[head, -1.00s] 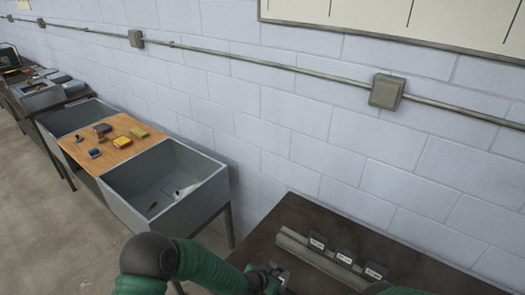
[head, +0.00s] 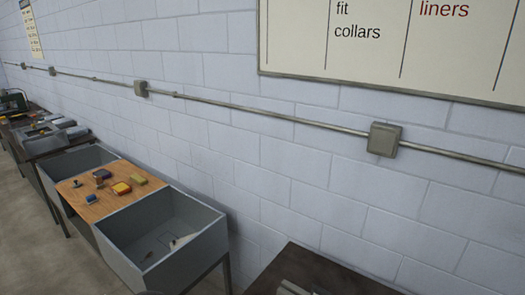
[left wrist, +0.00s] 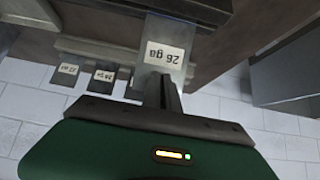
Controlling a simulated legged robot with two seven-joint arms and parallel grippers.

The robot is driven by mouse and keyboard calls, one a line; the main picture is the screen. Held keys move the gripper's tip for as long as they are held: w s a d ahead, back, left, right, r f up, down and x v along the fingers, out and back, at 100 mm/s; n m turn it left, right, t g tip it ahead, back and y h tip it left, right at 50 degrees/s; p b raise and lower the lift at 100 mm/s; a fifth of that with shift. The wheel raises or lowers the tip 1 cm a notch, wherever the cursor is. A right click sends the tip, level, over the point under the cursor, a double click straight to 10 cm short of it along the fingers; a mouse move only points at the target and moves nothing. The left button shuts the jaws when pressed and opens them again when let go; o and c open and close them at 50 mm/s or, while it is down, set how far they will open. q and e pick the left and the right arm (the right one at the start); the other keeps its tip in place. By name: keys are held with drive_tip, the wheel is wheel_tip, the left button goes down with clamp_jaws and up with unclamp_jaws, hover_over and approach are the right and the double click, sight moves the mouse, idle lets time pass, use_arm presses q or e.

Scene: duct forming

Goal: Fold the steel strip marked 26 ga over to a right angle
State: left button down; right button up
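In the left wrist view, the steel strip marked 26 ga (left wrist: 178,68) is a flat grey piece with a white label, seen upside down. Its far end meets a dark bar (left wrist: 205,7). My left gripper (left wrist: 165,82) is at the strip's near end, its dark fingers close together and overlapping the strip in the picture. Whether they grip it or only lie in front of it cannot be told.
Two more labelled strips (left wrist: 104,77) (left wrist: 67,72) stand beside the marked one. In the head view, a grey bin (head: 185,225) and a wooden board (head: 105,195) with small coloured blocks stand at left. A block wall with a conduit (head: 270,113) runs behind.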

use_arm(q)
drive_tip(key=shift+w+d+f+b, duration=0.2)
drive_tip(key=shift+w+d+b, duration=0.2)
drive_tip(key=shift+w+b, duration=0.15)
drive_tip(key=shift+f, duration=0.1)
drive_tip(key=shift+w+d+f+b, duration=0.2)
drive_tip(key=shift+w+b, duration=0.05)
drive_tip(key=shift+b, duration=0.25)
drive_tip(key=shift+w+d, duration=0.1)
drive_tip(key=shift+w, duration=0.2)
drive_tip(key=shift+d, duration=0.1)
